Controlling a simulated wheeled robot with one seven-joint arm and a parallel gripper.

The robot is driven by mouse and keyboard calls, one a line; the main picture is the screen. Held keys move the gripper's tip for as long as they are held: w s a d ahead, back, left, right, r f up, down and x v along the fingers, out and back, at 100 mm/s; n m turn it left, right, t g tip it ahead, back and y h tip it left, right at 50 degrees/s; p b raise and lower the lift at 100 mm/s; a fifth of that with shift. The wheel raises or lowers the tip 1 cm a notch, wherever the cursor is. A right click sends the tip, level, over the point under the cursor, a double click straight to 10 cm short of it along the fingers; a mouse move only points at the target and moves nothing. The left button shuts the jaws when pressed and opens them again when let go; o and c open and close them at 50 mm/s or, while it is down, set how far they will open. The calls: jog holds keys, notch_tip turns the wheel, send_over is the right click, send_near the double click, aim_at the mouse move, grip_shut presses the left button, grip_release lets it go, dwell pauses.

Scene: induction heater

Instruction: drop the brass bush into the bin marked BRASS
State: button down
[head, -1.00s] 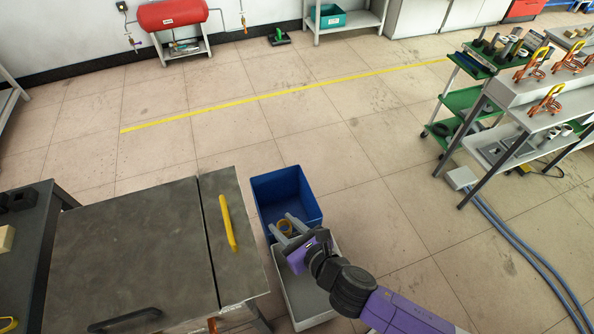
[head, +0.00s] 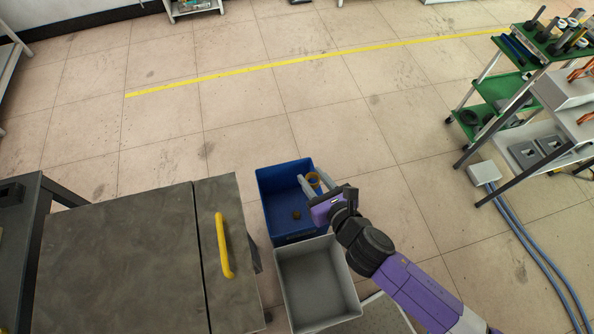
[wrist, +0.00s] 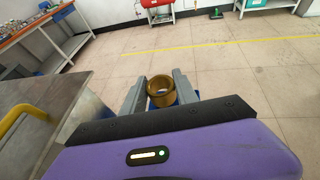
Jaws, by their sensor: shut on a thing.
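The brass bush (head: 314,179) is a short gold ring held between the fingers of my gripper (head: 312,184). In the wrist view the bush (wrist: 161,91) sits between the two grey fingers, with its bore showing. In the head view my gripper is over the right part of a blue bin (head: 275,180). A small brownish round thing (head: 296,215) lies on that bin's floor. A grey bin (head: 318,278) stands directly in front of the blue one and looks empty. No bin marking can be read from here, so I cannot tell which is BRASS.
A metal cabinet top with a yellow handle (head: 222,245) stands left of the bins. A green cart (head: 520,85) and a bench with grey blocks stand at the right. Blue hoses (head: 530,240) run along the floor at right. The tiled floor behind the bins is clear.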

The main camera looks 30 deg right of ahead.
jog(key=shift+w+d+f, duration=0.25)
jog(key=shift+f, duration=0.1)
jog(key=shift+s+f+b, duration=0.2)
jog(key=shift+f+b, duration=0.3)
jog(key=shift+b, duration=0.15)
notch_tip(320, 180, down, 21)
jog(key=h+b, duration=0.1)
jog(key=b, duration=1.4)
jog(key=w+f+m+g+h+b, duration=0.4)
jog(key=w+m+h+b, duration=0.5)
jog(key=w+b, duration=0.45)
notch_tip(320, 180, down, 6)
jog(key=b, duration=0.8)
jog(key=shift+a+f, duration=0.1)
